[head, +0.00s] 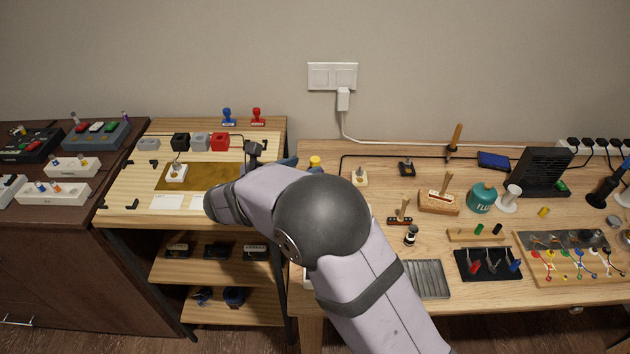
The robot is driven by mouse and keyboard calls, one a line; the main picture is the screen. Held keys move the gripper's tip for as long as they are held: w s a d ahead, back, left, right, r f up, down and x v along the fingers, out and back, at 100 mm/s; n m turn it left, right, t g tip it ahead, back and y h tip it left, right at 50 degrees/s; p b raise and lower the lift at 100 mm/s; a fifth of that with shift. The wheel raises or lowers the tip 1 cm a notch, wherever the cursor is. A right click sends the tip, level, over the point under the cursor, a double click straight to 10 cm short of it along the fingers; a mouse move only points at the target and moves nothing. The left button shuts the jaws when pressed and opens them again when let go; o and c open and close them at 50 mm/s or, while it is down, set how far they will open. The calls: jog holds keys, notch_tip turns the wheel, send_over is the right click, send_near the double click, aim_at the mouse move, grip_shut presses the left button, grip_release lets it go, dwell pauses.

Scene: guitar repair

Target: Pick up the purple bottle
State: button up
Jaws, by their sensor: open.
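I cannot make out a purple bottle in the head view. A small purple-topped item (125,117) stands at the back of a grey box on the dark cabinet at the left, too small to identify. My arm reaches up from the bottom and bends left over the gap between the two benches. Its wrist is above the front right of the left bench. I cannot make out my jaws; they seem hidden behind the arm. A dark upright shape (253,149) and a blue shape show just behind the arm, partly covered, and I cannot tell what they are.
The left bench (150,207) holds a brown mat (211,174), a white pedal, several small blocks and two stamps. The right bench (385,222) is crowded: a teal flux can (481,197), a wooden brush (440,200), a black fan (540,172) and a wired board (570,258).

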aim_at(312, 164)
jog(key=x, duration=0.4)
jog(key=shift+w+d+f+p, duration=0.2)
jog(key=shift+w+p, duration=0.1)
jog(key=shift+p, duration=0.1)
grip_shut()
